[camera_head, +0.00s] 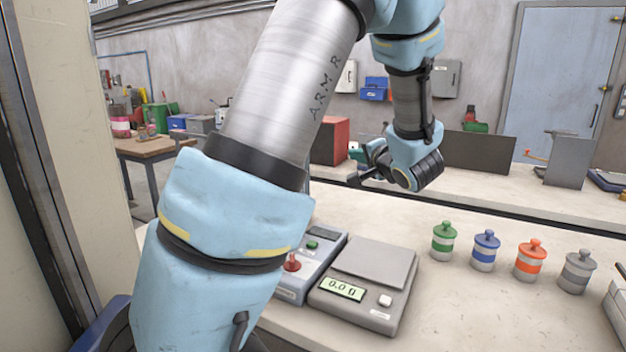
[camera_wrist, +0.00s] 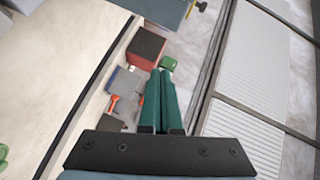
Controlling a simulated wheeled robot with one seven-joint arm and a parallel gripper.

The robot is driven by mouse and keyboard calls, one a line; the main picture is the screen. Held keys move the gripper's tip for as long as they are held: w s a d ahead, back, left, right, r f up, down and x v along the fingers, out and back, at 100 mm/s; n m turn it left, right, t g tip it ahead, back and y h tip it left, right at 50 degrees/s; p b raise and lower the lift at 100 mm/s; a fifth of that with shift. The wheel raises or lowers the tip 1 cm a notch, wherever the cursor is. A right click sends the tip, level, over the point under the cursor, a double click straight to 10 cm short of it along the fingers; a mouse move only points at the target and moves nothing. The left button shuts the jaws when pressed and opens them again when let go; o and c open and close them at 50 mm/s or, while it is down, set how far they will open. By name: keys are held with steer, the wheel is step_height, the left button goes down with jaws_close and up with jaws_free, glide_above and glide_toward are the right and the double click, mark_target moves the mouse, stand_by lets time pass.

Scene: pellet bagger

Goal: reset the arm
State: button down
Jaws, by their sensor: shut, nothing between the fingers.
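My arm crosses the head view from the lower left up to the top and down again to the wrist. My gripper (camera_head: 357,154) hangs above the back part of the bench, left of the wrist, partly hidden by its own dark parts. In the wrist view my gripper (camera_wrist: 160,75) shows two green fingers side by side, shut with nothing held. The fingers point toward a dark red box (camera_wrist: 147,47), which also shows behind the gripper in the head view (camera_head: 331,141).
A scale (camera_head: 372,270) reading 0.0 g stands beside a control box (camera_head: 310,262) with a red knob. Several lidded jars, green (camera_head: 443,242), blue (camera_head: 485,252), orange (camera_head: 529,262) and grey (camera_head: 576,273), stand in a row. Bench space behind the jars is clear.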

steer(key=s+a+f+n+g+h, duration=0.5)
steer(key=s+a+f+g+h, duration=0.15)
steer(key=f, duration=0.25)
steer(key=s+a+f+n+g, duration=0.2)
steer(key=s+a+g, duration=0.1)
steer(key=s+a, duration=0.2)
steer(key=s+a+f+n+g+y, duration=0.1)
steer(key=s+a+g, duration=0.3)
steer(key=s, duration=0.6)
steer(key=shift+s+a+f+n, duration=0.2)
steer(key=shift+a+f+n, duration=0.6)
steer(key=shift+a+f, duration=0.05)
